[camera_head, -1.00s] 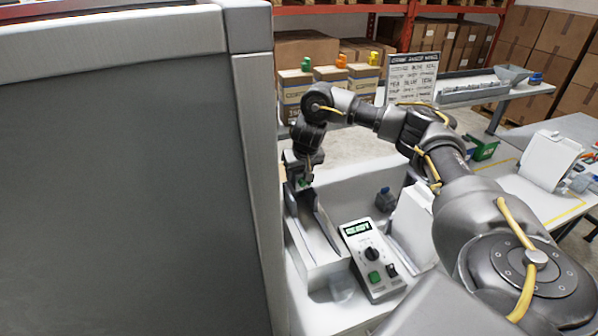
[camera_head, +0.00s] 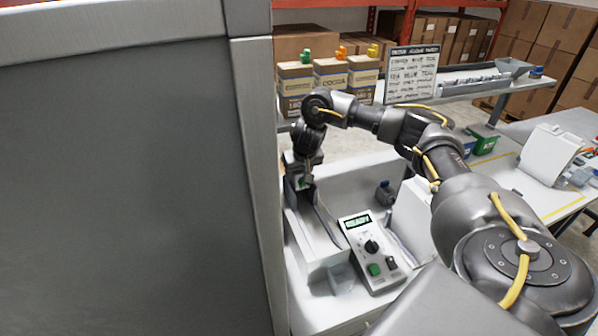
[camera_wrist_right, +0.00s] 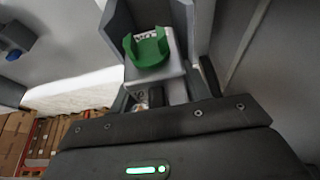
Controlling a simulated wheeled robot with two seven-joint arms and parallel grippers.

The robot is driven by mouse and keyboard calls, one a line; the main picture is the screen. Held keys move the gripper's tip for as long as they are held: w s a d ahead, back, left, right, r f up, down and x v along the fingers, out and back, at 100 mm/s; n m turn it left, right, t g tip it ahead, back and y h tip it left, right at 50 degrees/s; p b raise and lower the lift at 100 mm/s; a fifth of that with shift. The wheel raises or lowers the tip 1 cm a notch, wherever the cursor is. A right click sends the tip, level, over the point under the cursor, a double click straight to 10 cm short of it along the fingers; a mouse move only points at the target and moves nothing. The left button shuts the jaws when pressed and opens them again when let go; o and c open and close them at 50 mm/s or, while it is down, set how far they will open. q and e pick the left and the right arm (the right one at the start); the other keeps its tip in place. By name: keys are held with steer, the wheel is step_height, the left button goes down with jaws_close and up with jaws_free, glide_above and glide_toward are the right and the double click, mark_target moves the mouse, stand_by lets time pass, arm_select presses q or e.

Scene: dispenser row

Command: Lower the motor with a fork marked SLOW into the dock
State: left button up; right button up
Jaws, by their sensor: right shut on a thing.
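The motor (camera_wrist_right: 170,77) has a pale grey body with a green fork on top (camera_wrist_right: 148,48). A small marking shows behind the fork, too small to read. My right gripper (camera_wrist_right: 163,97) is shut on the motor; in the head view the gripper (camera_head: 302,182) is at the far end of a grey-walled channel on a white base, which looks like the dock (camera_head: 322,258). Grey walls rise on both sides of the fork in the wrist view. The motor's underside is hidden, so I cannot tell whether it touches the dock. My left gripper is not in view.
A control box (camera_head: 371,252) with a lit green display and a clear cup (camera_head: 341,277) stand near the channel. A grey motor with blue (camera_head: 385,193) is to the right. A large grey panel (camera_head: 120,190) blocks the left side.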

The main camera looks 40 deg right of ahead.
steer(key=shift+s+a+f, duration=0.15)
steer(key=shift+f, duration=0.15)
